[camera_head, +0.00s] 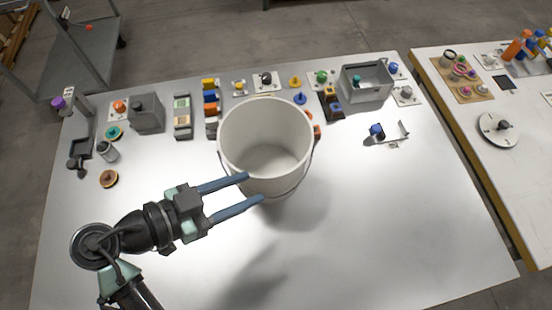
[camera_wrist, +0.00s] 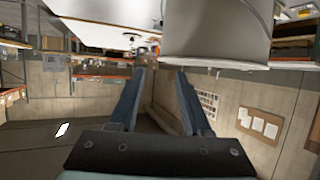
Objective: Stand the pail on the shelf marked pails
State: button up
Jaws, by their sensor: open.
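The pail (camera_head: 235,150) is a large white bucket with a thin wire handle, upright over the middle of the table, its open mouth facing up. It looks empty. In the wrist view the pail (camera_wrist: 215,30) fills the upper right, beyond the fingertips. My gripper (camera_head: 255,188) is open, its two blue fingers pointing right at the pail's near left side. The fingertips overlap the pail in the head view; I cannot tell whether they touch it. The gripper also shows in the wrist view (camera_wrist: 160,72), with nothing between the fingers. No shelf marked pails can be made out.
The white table (camera_head: 400,220) has clear room at front and right. Several small coloured parts line its back edge, with a grey bin (camera_head: 366,84) at back right and a grey block (camera_head: 147,115) at back left. A second table (camera_head: 510,170) stands right, a cart (camera_head: 80,50) back left.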

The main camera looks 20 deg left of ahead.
aim_at(280, 177)
jog(key=p+x, duration=0.1)
jog(key=x, duration=0.9)
jog(key=shift+p, duration=0.3)
grip_shut()
jog(key=shift+f, duration=0.1)
dwell(0.9)
